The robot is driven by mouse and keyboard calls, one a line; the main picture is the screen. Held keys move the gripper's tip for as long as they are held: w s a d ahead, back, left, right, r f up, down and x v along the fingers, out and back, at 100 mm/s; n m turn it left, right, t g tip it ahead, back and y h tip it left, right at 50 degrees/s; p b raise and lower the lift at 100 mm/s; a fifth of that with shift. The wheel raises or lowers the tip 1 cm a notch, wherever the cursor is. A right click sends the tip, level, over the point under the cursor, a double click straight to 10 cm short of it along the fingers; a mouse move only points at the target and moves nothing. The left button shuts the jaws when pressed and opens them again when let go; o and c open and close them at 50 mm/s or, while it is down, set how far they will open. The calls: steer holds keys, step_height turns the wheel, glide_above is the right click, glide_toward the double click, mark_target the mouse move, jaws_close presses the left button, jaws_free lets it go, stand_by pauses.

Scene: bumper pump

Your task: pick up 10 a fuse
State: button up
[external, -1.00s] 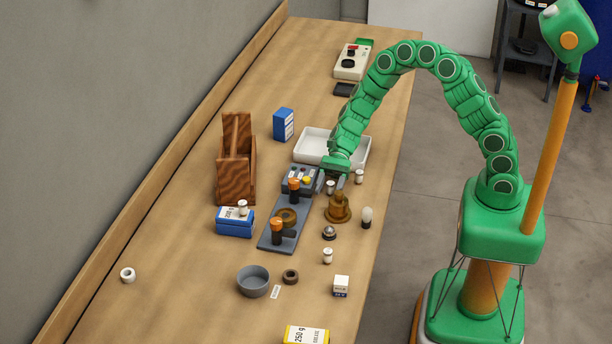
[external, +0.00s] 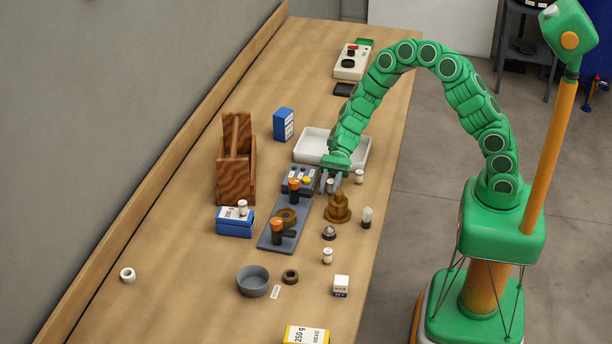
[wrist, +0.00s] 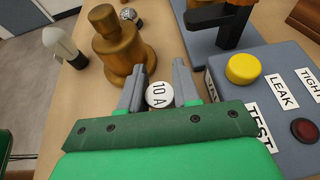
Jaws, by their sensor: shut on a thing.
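The 10 A fuse (wrist: 160,95) is a small white cylinder, and its round top reads "10 A" in the wrist view. My gripper (wrist: 158,90) is shut on it, with one grey finger on each side. In the external view my gripper (external: 330,183) is low over the bench beside the grey control box, and the fuse (external: 330,186) shows between the fingers. I cannot tell whether the fuse's lower end touches the bench.
The control box (wrist: 275,90) with a yellow button stands close to the right finger in the wrist view. A brass bell-shaped part (external: 338,209) is near the gripper. A white tray (external: 361,160) lies behind. Another white fuse-like cylinder (external: 359,176) stands to the right.

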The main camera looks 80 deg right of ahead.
steer(key=shift+r, duration=0.5)
steer(key=s+d+r, duration=0.3)
steer(key=s+r, duration=0.8)
steer(key=s, duration=0.2)
steer(key=shift+s+r, duration=0.2)
steer(key=shift+s, duration=0.15)
